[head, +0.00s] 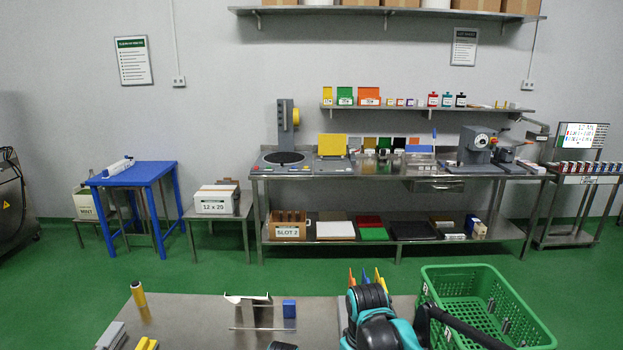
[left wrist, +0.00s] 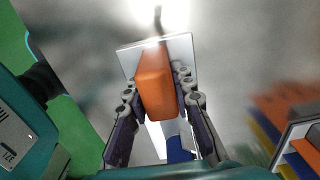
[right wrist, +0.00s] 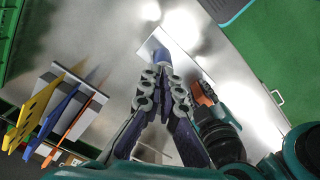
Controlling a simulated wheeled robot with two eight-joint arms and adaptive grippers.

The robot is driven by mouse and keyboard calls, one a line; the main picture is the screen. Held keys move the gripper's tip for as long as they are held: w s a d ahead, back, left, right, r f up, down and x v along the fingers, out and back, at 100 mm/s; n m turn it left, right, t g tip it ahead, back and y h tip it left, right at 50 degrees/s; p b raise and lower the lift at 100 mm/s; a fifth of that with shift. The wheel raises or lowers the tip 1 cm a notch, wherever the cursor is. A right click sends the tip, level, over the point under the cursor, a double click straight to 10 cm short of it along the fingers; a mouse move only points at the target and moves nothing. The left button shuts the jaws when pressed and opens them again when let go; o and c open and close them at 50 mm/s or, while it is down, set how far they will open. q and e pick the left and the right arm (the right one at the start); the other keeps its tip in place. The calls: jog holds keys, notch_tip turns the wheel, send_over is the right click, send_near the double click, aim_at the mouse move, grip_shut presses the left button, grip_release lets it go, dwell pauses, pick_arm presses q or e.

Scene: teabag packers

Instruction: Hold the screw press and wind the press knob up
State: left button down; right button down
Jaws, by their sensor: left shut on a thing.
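In the left wrist view, my left gripper (left wrist: 157,92) is shut on an orange block-shaped part (left wrist: 155,85), which I take to be the screw press body. A pale plate (left wrist: 128,60) lies behind it. The orange part also shows in the right wrist view (right wrist: 203,93), right of my right gripper (right wrist: 163,78). The right fingertips are close together at a blue-grey round part (right wrist: 161,58), seemingly the press knob, over the pale plate (right wrist: 150,45). Whether they grip it is unclear. In the head view, the press is not recognisable; my teal right arm shows at the bottom.
A rack of coloured upright pieces (right wrist: 58,108) stands left in the right wrist view. In the head view, a green basket (head: 485,275) is at the right; a blue block (head: 289,308), white bracket (head: 248,299) and yellow cylinder (head: 138,293) are on the near table.

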jog(key=shift+d, duration=0.15)
notch_tip(320, 180, up, 6)
jog(key=shift+s+d, duration=0.15)
jog(key=shift+s, duration=0.05)
dwell(0.4)
jog(key=s+a+f, duration=0.1)
jog(key=a+f, duration=0.2)
jog(key=f, duration=0.3)
jog(key=shift+s, duration=0.2)
dwell(0.5)
jog(key=shift+w+a, duration=0.1)
jog(key=shift+w, duration=0.15)
dwell(0.6)
jog(key=shift+w+d, duration=0.1)
jog(key=shift+d, duration=0.35)
